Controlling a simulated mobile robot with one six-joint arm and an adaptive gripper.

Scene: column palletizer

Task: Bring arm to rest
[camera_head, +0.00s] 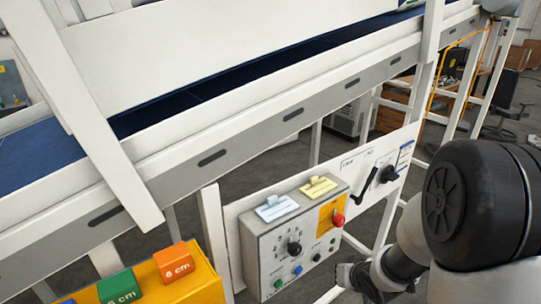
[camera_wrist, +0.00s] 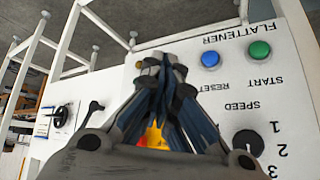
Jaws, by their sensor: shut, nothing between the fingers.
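That panel shows upside down, with a blue reset button (camera_wrist: 210,58), a green start button (camera_wrist: 259,49) and a dark speed knob (camera_wrist: 248,141). Something yellow and red behind the fingers is mostly hidden. I cannot tell whether the fingers touch the panel.
A red mushroom button (camera_head: 338,219) sits on the box's yellow plate. A black crank handle (camera_head: 362,186) is on the white board to the right. The white-framed conveyor (camera_head: 240,140) runs above. Orange (camera_head: 173,262) and green (camera_head: 120,288) blocks are at lower left.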

